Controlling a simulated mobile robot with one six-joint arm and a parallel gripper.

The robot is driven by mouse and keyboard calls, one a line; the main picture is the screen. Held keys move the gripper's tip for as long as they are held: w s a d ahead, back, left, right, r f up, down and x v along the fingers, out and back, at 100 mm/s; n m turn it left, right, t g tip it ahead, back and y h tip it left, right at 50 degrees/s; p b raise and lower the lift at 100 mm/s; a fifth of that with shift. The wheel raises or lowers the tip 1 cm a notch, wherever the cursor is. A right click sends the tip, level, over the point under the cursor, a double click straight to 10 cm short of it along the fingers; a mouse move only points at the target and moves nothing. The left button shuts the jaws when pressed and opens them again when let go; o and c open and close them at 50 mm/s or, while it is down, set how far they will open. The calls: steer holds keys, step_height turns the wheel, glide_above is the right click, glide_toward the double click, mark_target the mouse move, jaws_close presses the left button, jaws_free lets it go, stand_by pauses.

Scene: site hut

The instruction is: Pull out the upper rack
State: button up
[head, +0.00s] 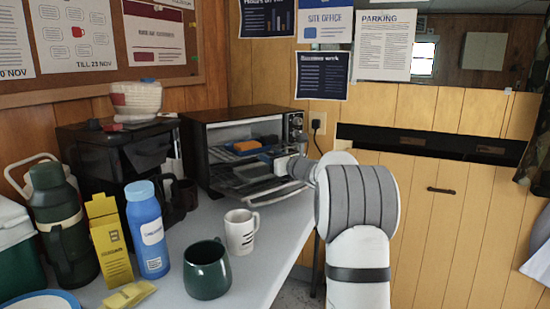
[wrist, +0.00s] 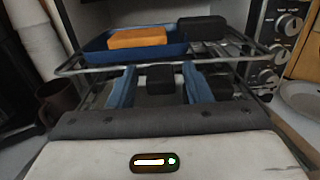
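The upper rack (wrist: 85,66) is a wire shelf in the toaster oven (head: 206,137). Its front bar runs across the wrist view, just beyond and slightly above my fingertips. On the rack sit a blue tray (wrist: 98,50) holding an orange block (wrist: 137,38), and a dark block (wrist: 203,27). The orange block also shows in the head view (head: 246,146). My gripper (wrist: 158,72) has two blue fingers spread apart, with a dark block showing between them. I cannot tell whether the fingertips touch the bar. In the head view, my gripper (head: 284,164) is at the oven's open front.
A white mug (head: 240,232) and a green mug (head: 206,270) stand on the table (head: 262,262) in front of the oven. A blue bottle (head: 148,230), a yellow box (head: 108,240) and a coffee machine (head: 110,165) stand left. The oven's control knobs (wrist: 268,78) are at right.

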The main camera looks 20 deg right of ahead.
steer(key=shift+o, duration=0.2)
steer(key=p+v, duration=0.1)
steer(key=v, duration=0.6)
steer(key=shift+s+d, duration=0.1)
steer(key=shift+s, duration=0.25)
